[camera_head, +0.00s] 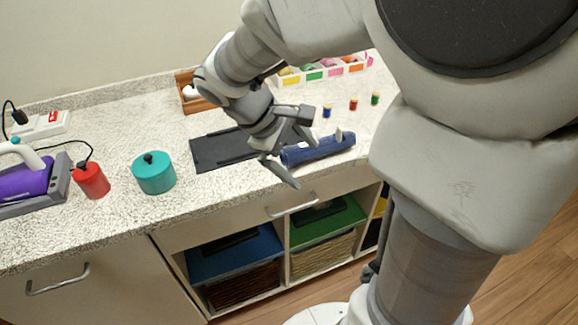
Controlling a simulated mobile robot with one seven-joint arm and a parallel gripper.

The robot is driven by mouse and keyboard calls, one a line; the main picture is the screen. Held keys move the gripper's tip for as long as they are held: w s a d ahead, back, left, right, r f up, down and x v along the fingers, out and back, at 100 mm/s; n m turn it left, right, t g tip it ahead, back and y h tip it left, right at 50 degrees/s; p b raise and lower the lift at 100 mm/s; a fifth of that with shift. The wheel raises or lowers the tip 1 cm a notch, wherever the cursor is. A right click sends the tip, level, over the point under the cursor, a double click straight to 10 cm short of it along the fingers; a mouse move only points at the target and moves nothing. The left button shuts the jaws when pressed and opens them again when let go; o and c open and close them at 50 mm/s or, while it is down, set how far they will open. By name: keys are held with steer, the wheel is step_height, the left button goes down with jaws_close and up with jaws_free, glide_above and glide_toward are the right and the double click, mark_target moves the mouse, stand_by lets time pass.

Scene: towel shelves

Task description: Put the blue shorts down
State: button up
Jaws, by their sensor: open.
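The blue shorts (318,149) lie on the speckled counter as a narrow folded or rolled bundle, at the right end of a dark grey mat (218,152). Their left end is close to my gripper and partly behind it. My gripper (297,160) is open, with its fingers spread at the left end of the shorts. One finger points down toward the counter's front edge. I cannot tell whether a finger touches the cloth.
A teal pot (154,174), a red container (91,181) and a purple iron (26,180) stand at the left. Thread spools (353,104) and a tray of colours (322,70) are behind the shorts. A wooden box (187,98) is at the back. Cubbies with baskets (325,245) are below.

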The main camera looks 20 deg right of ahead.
steer(key=s+a+r+m+t+y, duration=0.5)
steer(key=s+r+m+y, duration=0.1)
steer(key=s, duration=0.4)
steer(key=shift+s+r+m, duration=0.25)
steer(key=shift+m, duration=0.65)
